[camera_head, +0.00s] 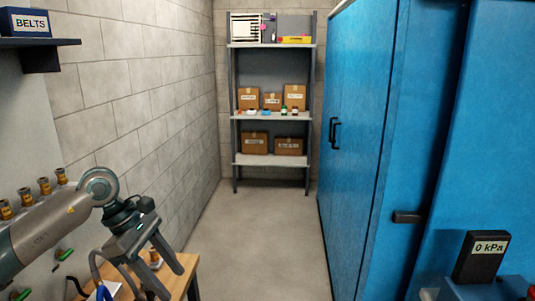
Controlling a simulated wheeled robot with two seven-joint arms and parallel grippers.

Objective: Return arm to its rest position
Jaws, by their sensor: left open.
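My left arm (45,237) comes in from the left, raised over the wooden table (186,270). My left gripper (172,283) points down and to the right, its fingers apart, with nothing seen between them. It is in front of the table's near part, and I cannot tell how far above the top it is. My right arm and gripper do not show.
Brass fittings (44,186) line the left wall, under a BELTS box (25,22) on a bracket. Blue cabinets (352,120) stand right. A gauge reading 0 kPa (482,257) is at lower right. A shelf (270,117) with boxes stands behind clear floor (262,235).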

